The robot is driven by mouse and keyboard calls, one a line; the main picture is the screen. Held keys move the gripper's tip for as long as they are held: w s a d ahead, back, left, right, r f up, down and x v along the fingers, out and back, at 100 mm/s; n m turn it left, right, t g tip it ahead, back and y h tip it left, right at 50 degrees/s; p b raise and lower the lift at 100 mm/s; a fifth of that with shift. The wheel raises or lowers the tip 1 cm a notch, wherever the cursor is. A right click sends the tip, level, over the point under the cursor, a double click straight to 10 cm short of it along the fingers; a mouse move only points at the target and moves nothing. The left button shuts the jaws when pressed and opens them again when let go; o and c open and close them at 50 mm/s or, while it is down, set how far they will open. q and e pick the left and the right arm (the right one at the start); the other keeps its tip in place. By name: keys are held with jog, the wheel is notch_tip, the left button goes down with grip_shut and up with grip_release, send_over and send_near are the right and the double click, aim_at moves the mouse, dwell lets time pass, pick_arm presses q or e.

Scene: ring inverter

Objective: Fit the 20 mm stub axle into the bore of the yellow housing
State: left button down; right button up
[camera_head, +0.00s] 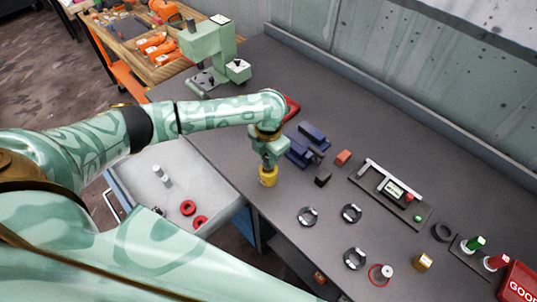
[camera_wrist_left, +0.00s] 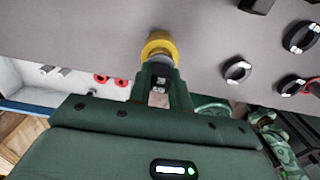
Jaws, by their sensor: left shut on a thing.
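The yellow housing (camera_head: 268,179) stands on the dark bench near its front edge, directly below my left gripper (camera_head: 268,160). In the left wrist view the housing (camera_wrist_left: 160,42) shows as a yellow round body just beyond the fingertips. My left gripper (camera_wrist_left: 157,80) is shut on a grey cylinder, the stub axle (camera_wrist_left: 154,66), which lines up with the housing and meets or overlaps its near end. The bore is hidden, so I cannot tell how far the axle is inside it. My right gripper is not in view.
Several dark rings (camera_head: 308,217) lie farther right. A grey drawer (camera_head: 150,157) holds light cylinders and red rings. A green press (camera_head: 213,55) stands behind.

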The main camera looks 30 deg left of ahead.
pick_arm(q)
jog(key=shift+f+b, duration=0.75)
jog(key=shift+f, duration=0.75)
jog(key=c, duration=1.2)
grip_release()
notch_tip(320, 180, up, 16)
jog(key=p, duration=0.4)
jog(key=shift+r, duration=0.15)
